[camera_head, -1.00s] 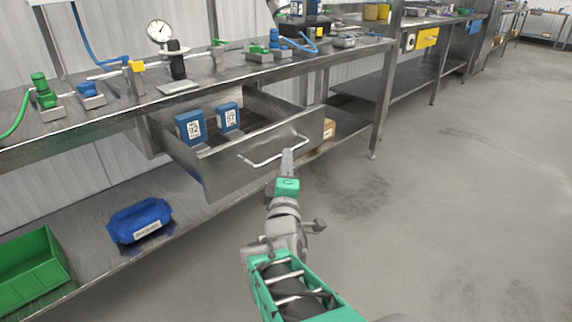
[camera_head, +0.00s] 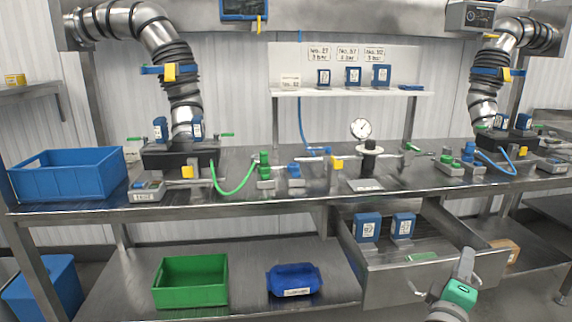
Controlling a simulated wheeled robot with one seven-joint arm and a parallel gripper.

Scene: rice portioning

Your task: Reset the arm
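My gripper (camera_head: 466,264) is at the lower right of the head view, in front of the open drawer (camera_head: 385,287), and its grey tip overlaps the drawer front. Its fingers look like one narrow block from this side, so I cannot tell whether they are apart. I see nothing hanging from it. The teal part of my arm (camera_head: 460,295) shows just below, and the rest is cut off by the picture's bottom edge. The drawer's bar handle (camera_head: 418,290) is partly visible left of my gripper.
Two blue labelled units (camera_head: 367,228) (camera_head: 402,226) stand in the drawer. Above is a steel bench (camera_head: 100,208) with a blue crate (camera_head: 68,174), a pressure gauge (camera_head: 361,128) and valves. A green bin (camera_head: 190,282) and a blue case (camera_head: 294,280) sit on the lower shelf.

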